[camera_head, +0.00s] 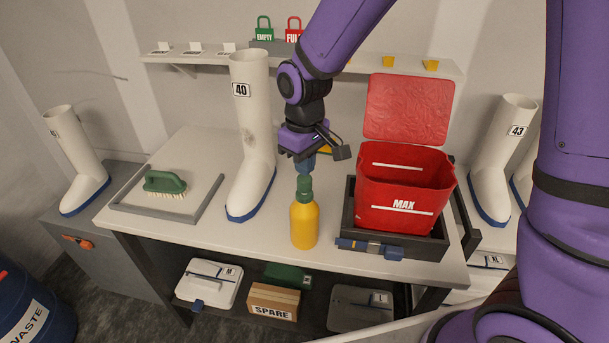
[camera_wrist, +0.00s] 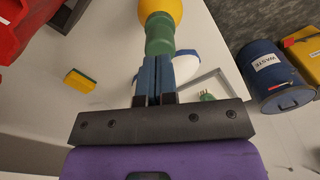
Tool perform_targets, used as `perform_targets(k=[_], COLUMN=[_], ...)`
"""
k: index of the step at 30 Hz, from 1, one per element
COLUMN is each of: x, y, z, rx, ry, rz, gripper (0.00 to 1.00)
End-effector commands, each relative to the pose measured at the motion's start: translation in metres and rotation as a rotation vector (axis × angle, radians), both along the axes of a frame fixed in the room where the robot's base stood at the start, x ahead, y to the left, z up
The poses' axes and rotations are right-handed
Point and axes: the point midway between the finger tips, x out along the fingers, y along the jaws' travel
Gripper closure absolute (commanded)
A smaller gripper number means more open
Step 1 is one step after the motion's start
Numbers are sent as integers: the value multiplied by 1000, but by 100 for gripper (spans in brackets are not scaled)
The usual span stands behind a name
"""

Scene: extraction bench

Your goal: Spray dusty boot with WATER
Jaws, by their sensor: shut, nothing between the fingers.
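A yellow bottle (camera_head: 304,222) with a green top stands upright on the bench; no WATER label shows on its visible side. It also shows at the top of the wrist view (camera_wrist: 160,10). The white boot marked 40 (camera_head: 252,120), with a blue sole, stands left of the bottle and has a small grey-brown patch near its ankle. Part of it shows behind the fingers in the wrist view (camera_wrist: 186,62). My gripper (camera_head: 305,168) is just above the bottle's green top, its blue fingers shut together and empty (camera_wrist: 155,82). I cannot tell whether they touch the top.
A red bin marked MAX (camera_head: 405,190) in a dark tray stands right of the bottle. A green brush (camera_head: 165,182) lies in a grey-edged tray at left. A yellow-green sponge (camera_wrist: 80,80) lies behind my gripper. Other boots stand at left (camera_head: 80,160) and right (camera_head: 500,160).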

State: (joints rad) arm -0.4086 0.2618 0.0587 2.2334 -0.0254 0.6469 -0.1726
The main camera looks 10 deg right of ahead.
Motion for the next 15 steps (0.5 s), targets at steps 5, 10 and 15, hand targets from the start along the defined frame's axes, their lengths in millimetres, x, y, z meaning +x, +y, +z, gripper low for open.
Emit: perform_targets(k=[5, 10, 15], x=[0, 0, 0], y=[0, 0, 0], z=[-5, -10, -14], rx=[-1, -1, -1], ry=[1, 1, 1], rz=[0, 0, 0], gripper=[100, 100, 100])
